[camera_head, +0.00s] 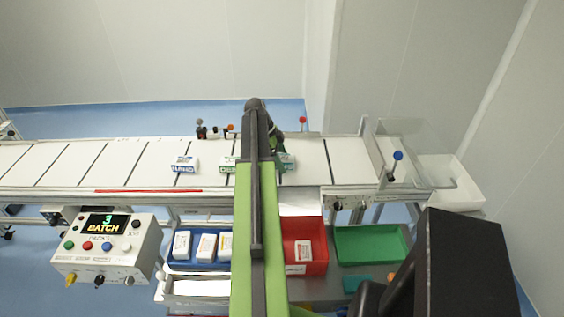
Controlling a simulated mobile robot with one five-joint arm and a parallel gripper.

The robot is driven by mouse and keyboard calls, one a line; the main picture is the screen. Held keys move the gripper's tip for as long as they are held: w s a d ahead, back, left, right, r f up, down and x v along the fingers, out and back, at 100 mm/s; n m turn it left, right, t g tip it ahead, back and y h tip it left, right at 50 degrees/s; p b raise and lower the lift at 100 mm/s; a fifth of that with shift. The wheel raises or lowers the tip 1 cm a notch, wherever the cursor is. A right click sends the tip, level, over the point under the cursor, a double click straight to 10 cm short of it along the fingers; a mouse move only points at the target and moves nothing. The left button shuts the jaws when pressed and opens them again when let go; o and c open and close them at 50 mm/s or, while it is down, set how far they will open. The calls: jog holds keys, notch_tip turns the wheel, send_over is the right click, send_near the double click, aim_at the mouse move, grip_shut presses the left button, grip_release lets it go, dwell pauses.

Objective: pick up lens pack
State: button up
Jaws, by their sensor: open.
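My arm reaches over the white conveyor belt. My gripper (277,142) is at its far end, mostly hidden behind the arm; its open fingertips cannot be made out clearly. Near it on the belt are a green-marked white pack (229,164) just left of the arm and a green-marked pack part (287,162) just right of it. The arm covers what lies between, so I cannot tell whether they are separate. A blue-marked white pack (184,165) lies further left. The labels are too small to tell which is the lens pack.
The conveyor belt (110,165) is bare at left and right. In front stand a blue tray (190,264) with several white packs, a red tray (317,262) with white packs, and an empty green tray (370,245). A control box (110,250) reads "3 BATCH". Small fixtures (212,132) line the far edge.

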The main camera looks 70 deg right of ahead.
jog(key=c, duration=1.6)
jog(key=shift+r, duration=0.1)
